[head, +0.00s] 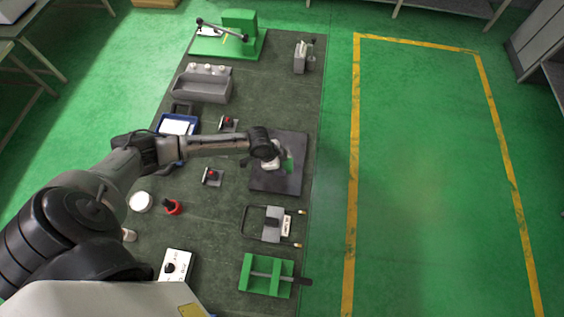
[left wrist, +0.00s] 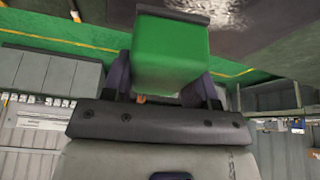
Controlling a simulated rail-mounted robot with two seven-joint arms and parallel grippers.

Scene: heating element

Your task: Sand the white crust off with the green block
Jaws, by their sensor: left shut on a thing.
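My left gripper (head: 284,163) is over the dark square plate (head: 277,184) at the middle of the mat. It is shut on the green block (head: 289,164). In the left wrist view the green block (left wrist: 170,55) sits between the two dark fingers (left wrist: 163,92), with a dark grey layer on its far end. A dark glossy surface with a pale patch lies close beyond that end; I cannot tell whether they touch, or whether the patch is crust or glare. A U-shaped rod fixture (head: 263,236) with a white label lies nearer me. My right gripper is not in view.
Small red-knobbed parts (head: 212,176), a blue tray (head: 190,120), a red-based knob (head: 172,207) and a switch box (head: 176,263) lie left of the plate. A green clamp (head: 258,284) is near the front, a grey bin (head: 203,88) farther back. Floor right of the mat is clear.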

